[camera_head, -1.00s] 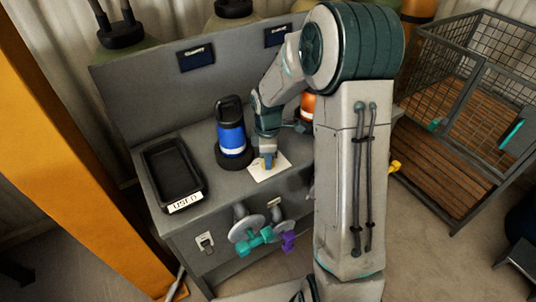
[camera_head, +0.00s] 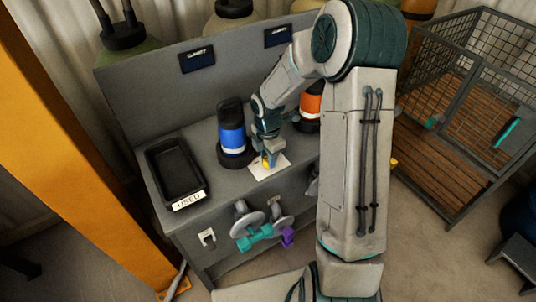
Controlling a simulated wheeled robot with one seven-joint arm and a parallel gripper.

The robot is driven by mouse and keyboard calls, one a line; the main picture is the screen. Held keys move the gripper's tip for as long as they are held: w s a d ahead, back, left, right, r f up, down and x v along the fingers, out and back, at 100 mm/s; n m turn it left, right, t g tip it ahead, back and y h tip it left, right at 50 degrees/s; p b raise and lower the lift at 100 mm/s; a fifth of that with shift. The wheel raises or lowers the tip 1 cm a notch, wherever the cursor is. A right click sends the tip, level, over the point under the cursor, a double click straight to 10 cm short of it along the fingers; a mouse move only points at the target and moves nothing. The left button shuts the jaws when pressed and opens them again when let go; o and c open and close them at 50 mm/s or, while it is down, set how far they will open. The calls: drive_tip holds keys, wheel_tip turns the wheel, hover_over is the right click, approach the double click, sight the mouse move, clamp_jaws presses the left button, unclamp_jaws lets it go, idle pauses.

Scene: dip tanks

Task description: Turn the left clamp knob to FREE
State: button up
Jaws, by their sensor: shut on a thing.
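My gripper (camera_head: 269,162) points down at the white card (camera_head: 276,172) on the grey bench top, right of the blue canister. Its jaws are shut on a small yellow piece (camera_head: 266,163) low over the card. The fingers cover much of this piece, and I cannot tell whether it is a knob or touches the card. On the bench front are two grey round discs, a left one (camera_head: 250,219) and a right one (camera_head: 281,221), with a teal handle (camera_head: 262,234) and a purple handle (camera_head: 288,237). No FREE marking is readable.
A black tray labelled USED (camera_head: 177,174) lies at the bench's left. The blue canister (camera_head: 231,140) stands close left of my gripper; an orange canister (camera_head: 311,105) stands behind right. A yellow post (camera_head: 72,140) is at left, a wire cage (camera_head: 470,110) at right.

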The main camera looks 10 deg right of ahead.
idle(0.3)
drive_tip(key=o, duration=1)
wheel_tip(320, 180, up, 14)
drive_tip(key=shift+f, duration=0.1)
drive_tip(key=s+r+m+t, duration=0.1)
drive_tip(key=s+r+m, duration=0.1)
drive_tip(key=s+m, duration=0.5)
drive_tip(key=s+r+m+t, duration=0.1)
drive_tip(key=s+r+m, duration=0.1)
drive_tip(key=s+m, duration=0.5)
drive_tip(key=s+r+m+t, duration=0.1)
drive_tip(key=s+r+m, duration=0.1)
drive_tip(key=s+m, duration=0.5)
drive_tip(key=shift+s+d+r+m, duration=0.1)
drive_tip(key=shift+s+r+m, duration=0.2)
drive_tip(key=shift+m, duration=0.2)
